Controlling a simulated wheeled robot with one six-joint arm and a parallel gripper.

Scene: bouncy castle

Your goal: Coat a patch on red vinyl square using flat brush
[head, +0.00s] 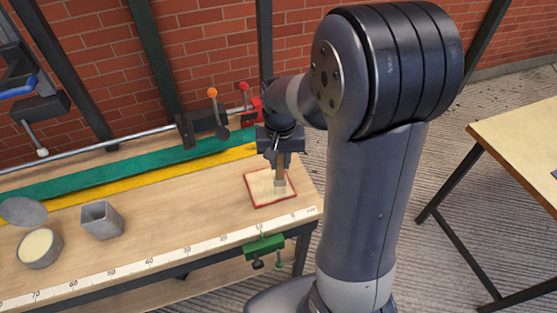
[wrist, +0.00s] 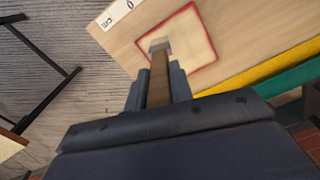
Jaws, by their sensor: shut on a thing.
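The red vinyl square (head: 258,198) lies flat on the workbench near its right end. Its middle is covered with a cream coating, and a red border shows all round; it also shows in the wrist view (wrist: 203,56). My gripper (head: 280,158) is above the square, shut on the flat brush (head: 280,180). In the wrist view the brush (wrist: 158,75) runs out between the fingers of my gripper (wrist: 160,85), its tip over the cream area. The brush tip looks to be at or very near the surface; I cannot tell whether it touches.
An open tin of cream paste (head: 37,246) stands at the bench's left, its lid (head: 22,211) behind it. An empty square metal holder (head: 101,221) stands beside it. A green clamp (head: 264,246) grips the front edge by the ruler strip (head: 165,256). Green and yellow strips lie along the back.

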